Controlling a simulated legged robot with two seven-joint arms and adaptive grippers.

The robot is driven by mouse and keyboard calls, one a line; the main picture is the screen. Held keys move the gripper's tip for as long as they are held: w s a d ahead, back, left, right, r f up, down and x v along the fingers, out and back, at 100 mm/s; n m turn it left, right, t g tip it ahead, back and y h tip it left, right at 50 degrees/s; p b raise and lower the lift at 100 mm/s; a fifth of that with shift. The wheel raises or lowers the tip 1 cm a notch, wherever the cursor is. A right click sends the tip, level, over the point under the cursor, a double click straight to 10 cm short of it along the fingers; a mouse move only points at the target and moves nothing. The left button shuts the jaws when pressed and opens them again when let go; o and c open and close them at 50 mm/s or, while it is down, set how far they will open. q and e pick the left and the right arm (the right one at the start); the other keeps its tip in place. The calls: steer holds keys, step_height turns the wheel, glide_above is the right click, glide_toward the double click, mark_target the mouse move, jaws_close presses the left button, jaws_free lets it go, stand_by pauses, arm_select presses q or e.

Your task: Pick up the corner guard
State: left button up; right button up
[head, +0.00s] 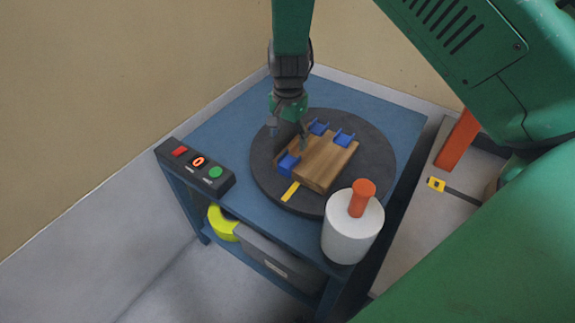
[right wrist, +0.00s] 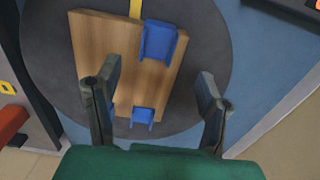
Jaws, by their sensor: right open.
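Several blue corner guards sit on a wooden block on a round dark turntable (head: 375,175). In the head view, one guard (head: 289,163) is at the block's left edge near a yellow strip, and two more, a guard (head: 318,127) and another guard (head: 344,137), are along its far edge. My right gripper (head: 289,140) is over the block's left far side. In the right wrist view the gripper (right wrist: 158,84) is open and empty. A larger-looking guard (right wrist: 158,42) lies ahead of the fingertips, and a smaller one (right wrist: 142,117) between the fingers. The left gripper is out of view.
The wooden block (head: 325,160) lies on the turntable on a blue table (head: 225,130). A button box (head: 195,167) stands at the left edge. A white roll with an orange handle (head: 352,230) stands at the front right corner. My green arm fills the right side.

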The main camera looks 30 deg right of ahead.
mark_target(289, 162)
steer(key=f+b, duration=0.1)
steer(key=f, duration=0.6)
steer(key=shift+s, duration=0.2)
steer(key=shift+r, duration=0.1)
steer(key=c, duration=1)
